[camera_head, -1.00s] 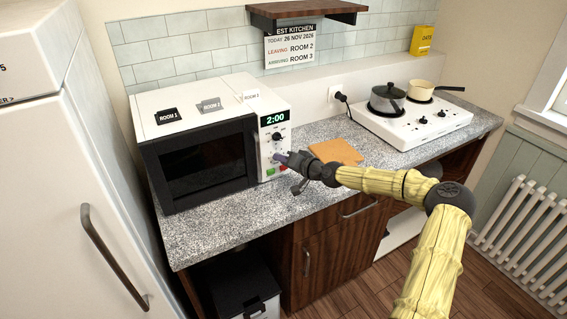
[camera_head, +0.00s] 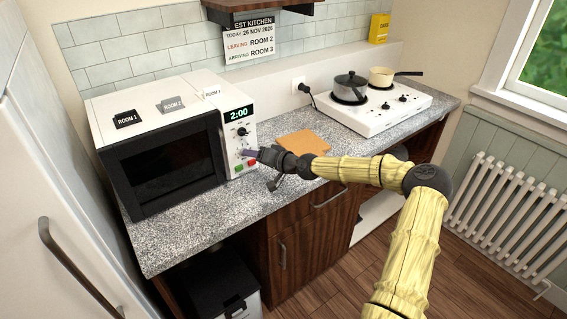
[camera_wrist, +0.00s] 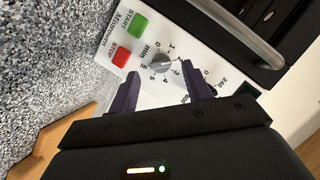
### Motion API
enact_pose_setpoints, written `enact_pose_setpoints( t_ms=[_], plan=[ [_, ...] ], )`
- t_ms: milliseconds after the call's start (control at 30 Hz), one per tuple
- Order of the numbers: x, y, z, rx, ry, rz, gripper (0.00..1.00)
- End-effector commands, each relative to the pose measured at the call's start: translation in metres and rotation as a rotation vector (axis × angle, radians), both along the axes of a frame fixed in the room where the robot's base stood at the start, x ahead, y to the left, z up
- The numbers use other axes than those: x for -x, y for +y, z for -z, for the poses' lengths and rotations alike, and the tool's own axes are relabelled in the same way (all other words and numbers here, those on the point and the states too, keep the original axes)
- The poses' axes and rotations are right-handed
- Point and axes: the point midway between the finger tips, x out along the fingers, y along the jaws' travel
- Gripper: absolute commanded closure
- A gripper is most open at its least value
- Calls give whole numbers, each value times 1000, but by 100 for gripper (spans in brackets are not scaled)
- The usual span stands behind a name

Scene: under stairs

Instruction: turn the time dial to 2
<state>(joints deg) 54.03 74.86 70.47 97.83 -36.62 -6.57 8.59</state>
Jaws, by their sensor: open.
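The microwave (camera_head: 168,158) stands on the counter, and its green display (camera_head: 238,113) reads 2:00. In the wrist view the time dial (camera_wrist: 160,61) is a small grey knob ringed by numbers marked "min". Its pointer is too small to read. My gripper (camera_wrist: 160,70) is open, with one dark purple finger on each side of the dial; I cannot tell whether they touch it. In the head view my gripper (camera_head: 249,153) is at the lower control panel and hides most of this dial. A black upper dial (camera_head: 241,132) sits above it.
The green start button (camera_wrist: 131,25) and red stop button (camera_wrist: 121,56) lie beside the time dial. Room tags stand on the microwave. An orange board (camera_head: 304,143) and a hob (camera_head: 378,110) with two pans are to the right. The fridge (camera_head: 45,190) stands at the left.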

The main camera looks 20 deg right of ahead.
Motion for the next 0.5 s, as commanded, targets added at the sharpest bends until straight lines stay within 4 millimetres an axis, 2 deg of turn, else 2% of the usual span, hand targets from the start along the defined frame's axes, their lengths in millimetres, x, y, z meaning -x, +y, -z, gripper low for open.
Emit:
enact_pose_setpoints(
  t_ms=[500],
  plan=[
    [74,-52,-23,0,0,3,51]
  ],
)
